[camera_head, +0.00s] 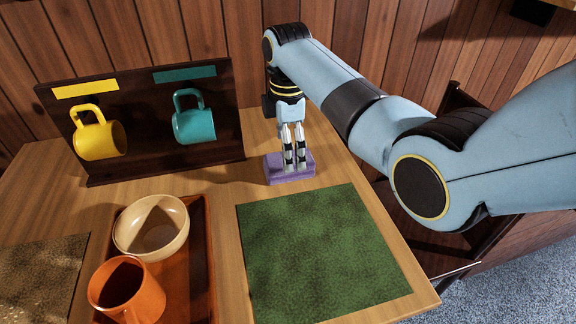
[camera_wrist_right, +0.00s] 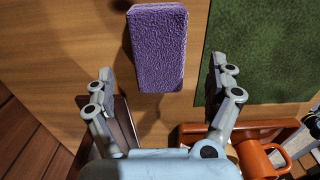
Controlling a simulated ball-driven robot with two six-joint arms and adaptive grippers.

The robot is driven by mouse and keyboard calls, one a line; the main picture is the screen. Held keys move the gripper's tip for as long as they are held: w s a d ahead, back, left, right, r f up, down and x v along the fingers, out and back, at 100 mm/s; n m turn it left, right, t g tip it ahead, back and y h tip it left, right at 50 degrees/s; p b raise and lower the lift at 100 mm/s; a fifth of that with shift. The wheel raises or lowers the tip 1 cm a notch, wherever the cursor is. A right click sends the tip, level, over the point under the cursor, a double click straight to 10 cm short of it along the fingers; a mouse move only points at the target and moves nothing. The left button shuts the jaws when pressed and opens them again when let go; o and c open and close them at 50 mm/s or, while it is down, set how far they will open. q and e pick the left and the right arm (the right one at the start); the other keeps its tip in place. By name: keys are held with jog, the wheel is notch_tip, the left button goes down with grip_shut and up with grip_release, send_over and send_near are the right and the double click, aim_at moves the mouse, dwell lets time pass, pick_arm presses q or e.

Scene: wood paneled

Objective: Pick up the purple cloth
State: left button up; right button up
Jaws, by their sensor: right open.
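The purple cloth (camera_head: 289,168) is a small folded block lying on the wooden table behind the green mat. It also shows in the right wrist view (camera_wrist_right: 158,48), at the top middle. My right gripper (camera_head: 294,166) points down over the cloth in the head view. In the right wrist view its two fingers (camera_wrist_right: 161,78) are spread wide with nothing between them at the tips, and the cloth lies ahead of and below them. I cannot tell the exact height of the fingertips above the cloth. My left gripper is not in view.
A dark rack (camera_head: 150,150) with a yellow mug (camera_head: 100,140) and a teal mug (camera_head: 194,125) stands left of my gripper. A tray (camera_head: 199,250) holds a cream bowl (camera_head: 133,242) and an orange mug (camera_head: 127,293). The green mat (camera_head: 320,250) is bare.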

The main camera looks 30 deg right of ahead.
notch_tip(320, 180, down, 4)
jog(key=shift+d+f+b, duration=0.1)
jog(key=shift+d+b, duration=0.05)
jog(key=shift+b, duration=0.3)
jog(key=shift+f, duration=0.35)
jog(key=shift+r, duration=0.1)
jog(key=c, duration=0.5)
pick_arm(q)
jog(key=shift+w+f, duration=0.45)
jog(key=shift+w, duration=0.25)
pick_arm(e)
jog(key=c, duration=0.7)
